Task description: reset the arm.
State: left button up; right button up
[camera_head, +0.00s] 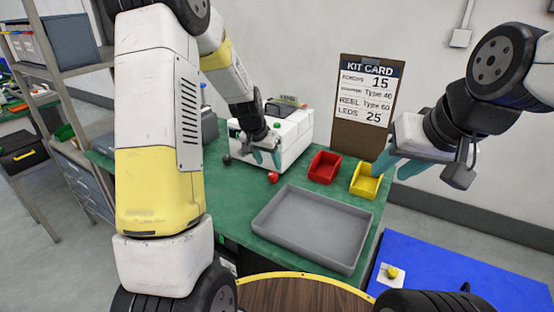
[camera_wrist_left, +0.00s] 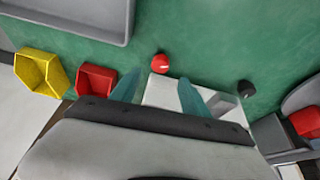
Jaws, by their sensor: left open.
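My left gripper (camera_head: 265,155) is over the green bench in front of the white box-shaped machine (camera_head: 295,138). In the left wrist view its two teal fingers (camera_wrist_left: 158,95) are apart, with nothing held between them. The white machine shows behind and between those fingers. My right gripper (camera_head: 398,168) is at the right, by the yellow bin, with its teal fingers apart and no object seen between them.
A red bin (camera_head: 325,167), a yellow bin (camera_head: 366,181) and an empty grey tray (camera_head: 312,228) sit on the green bench (camera_head: 240,190). A red knob (camera_head: 273,177) is by the machine. A kit card board (camera_head: 368,105) stands behind. A blue surface (camera_head: 450,275) is at lower right.

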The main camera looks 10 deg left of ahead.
pick_arm(q)
jog(key=shift+s+r, duration=0.1)
jog(key=shift+r, duration=0.2)
jog(key=shift+r, duration=0.1)
jog(key=s+r+n+t, duration=0.1)
jog(key=s+r, duration=1)
jog(key=r, duration=0.3)
jog(key=s+r+n, duration=0.1)
jog(key=s+r, duration=0.1)
jog(key=s, duration=0.7)
jog(key=s+r+n+t, duration=0.1)
jog(key=s+r, duration=0.2)
jog(key=s, duration=0.6)
jog(key=shift+s+a+r, duration=0.2)
jog(key=shift+s+a, duration=0.05)
jog(key=shift+s, duration=0.05)
